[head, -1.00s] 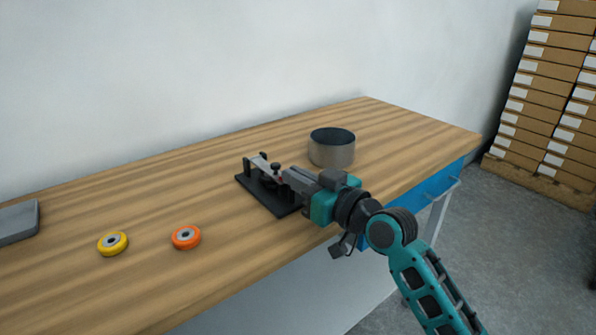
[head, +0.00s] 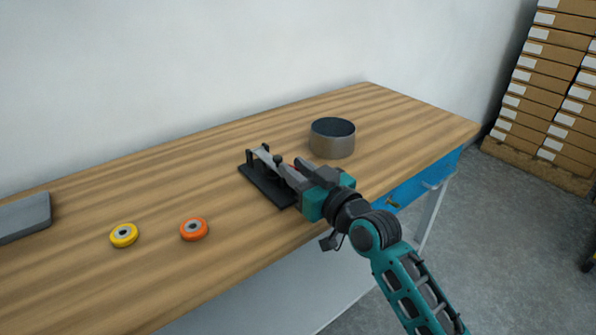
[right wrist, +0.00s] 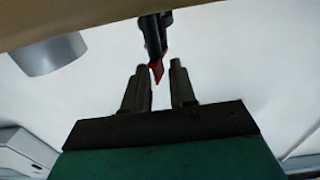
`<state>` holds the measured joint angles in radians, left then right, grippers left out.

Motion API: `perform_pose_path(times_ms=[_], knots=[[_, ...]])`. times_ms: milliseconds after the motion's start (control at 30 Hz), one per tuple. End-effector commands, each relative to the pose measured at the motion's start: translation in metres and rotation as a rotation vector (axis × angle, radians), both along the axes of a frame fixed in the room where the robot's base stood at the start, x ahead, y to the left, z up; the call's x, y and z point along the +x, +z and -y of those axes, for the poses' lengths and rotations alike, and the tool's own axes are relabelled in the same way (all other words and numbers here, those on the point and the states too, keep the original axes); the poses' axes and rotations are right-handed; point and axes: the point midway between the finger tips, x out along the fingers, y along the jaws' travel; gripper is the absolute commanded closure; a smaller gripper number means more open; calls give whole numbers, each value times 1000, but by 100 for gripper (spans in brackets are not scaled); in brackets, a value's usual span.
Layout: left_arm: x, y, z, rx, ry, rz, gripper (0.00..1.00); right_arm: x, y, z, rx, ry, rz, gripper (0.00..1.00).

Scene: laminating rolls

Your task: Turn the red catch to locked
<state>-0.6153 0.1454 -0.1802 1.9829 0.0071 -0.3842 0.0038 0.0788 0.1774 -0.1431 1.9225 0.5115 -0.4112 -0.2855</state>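A black laminating fixture (head: 262,187) with a grey bar stands on the wooden table. A small bit of the red catch (head: 292,167) shows at its right side, beside my right gripper (head: 291,173). In the right wrist view the red catch (right wrist: 157,72) hangs from a dark arm. Its tip reaches between the two fingertips of my right gripper (right wrist: 159,68), with gaps visible on both sides. The fingers stand apart. The gripper hides part of the fixture in the head view. My left gripper is out of view.
A grey metal cylinder (head: 332,140) stands behind the gripper on the table (head: 120,285). A yellow roll (head: 124,235) and an orange roll (head: 194,229) lie to the left. A grey flat object (head: 25,217) lies at the far left. Stacked boxes (head: 548,95) stand beyond the table.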

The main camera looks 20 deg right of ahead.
Motion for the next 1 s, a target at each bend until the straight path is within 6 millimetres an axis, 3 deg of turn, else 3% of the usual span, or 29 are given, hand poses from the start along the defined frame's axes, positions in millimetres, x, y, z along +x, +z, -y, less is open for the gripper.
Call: perform_pose_path(times_ms=[367, 1000], knots=[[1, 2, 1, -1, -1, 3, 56, -7, -1, 2, -1, 0, -4, 71], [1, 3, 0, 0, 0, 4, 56, -109, -2, 37, -1, 1, -6, 71]])
